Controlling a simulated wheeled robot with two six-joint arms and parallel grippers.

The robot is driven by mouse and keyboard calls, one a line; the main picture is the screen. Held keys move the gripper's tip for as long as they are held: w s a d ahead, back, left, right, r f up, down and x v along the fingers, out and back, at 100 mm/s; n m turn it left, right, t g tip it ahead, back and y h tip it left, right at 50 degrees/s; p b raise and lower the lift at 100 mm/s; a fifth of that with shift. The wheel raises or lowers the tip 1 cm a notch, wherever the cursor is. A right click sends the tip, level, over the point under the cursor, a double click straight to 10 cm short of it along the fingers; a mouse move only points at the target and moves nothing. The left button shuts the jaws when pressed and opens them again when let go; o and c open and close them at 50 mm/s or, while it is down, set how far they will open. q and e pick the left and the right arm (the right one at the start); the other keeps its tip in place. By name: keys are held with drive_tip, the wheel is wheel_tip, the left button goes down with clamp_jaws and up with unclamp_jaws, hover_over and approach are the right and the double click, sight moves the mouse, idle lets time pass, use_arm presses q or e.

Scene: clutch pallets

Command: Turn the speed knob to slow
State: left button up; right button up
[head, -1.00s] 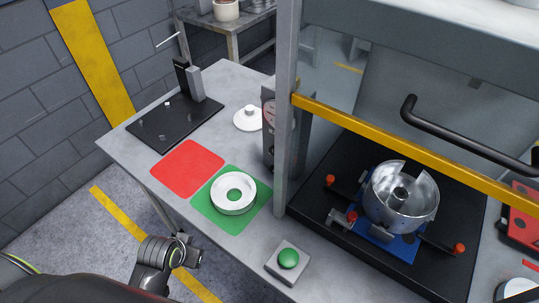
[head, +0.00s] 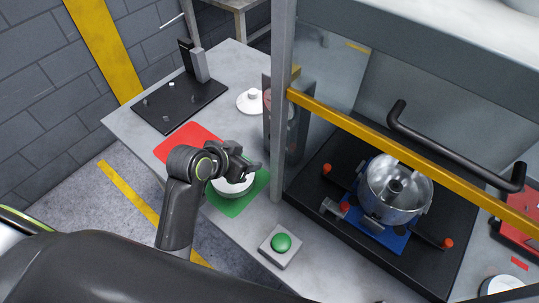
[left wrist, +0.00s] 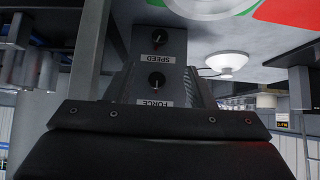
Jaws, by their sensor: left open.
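The speed knob (left wrist: 159,37) is a small dark knob on the face of a grey control box, with a SPEED label that appears upside down in the left wrist view. A similar force knob (left wrist: 157,80) sits near it, by a FORCE label. Which setting the speed knob points at is too small to tell. In the head view the control box (head: 271,138) stands beside the grey post, partly hidden by it. My left gripper (head: 252,172) is open, over the white ring and left of the box, apart from the knobs. My right gripper is not in view.
A white ring part (head: 235,188) lies on the green mat (head: 233,208), beside a red mat (head: 190,140). A green button (head: 281,243) is near the table's front edge. The grey post (head: 281,100) and yellow bar (head: 390,150) border the press bay with its metal drum (head: 395,188).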

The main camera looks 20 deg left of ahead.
use_arm(q)
drive_tip(key=p+x, duration=0.1)
drive_tip(key=x, duration=1.3)
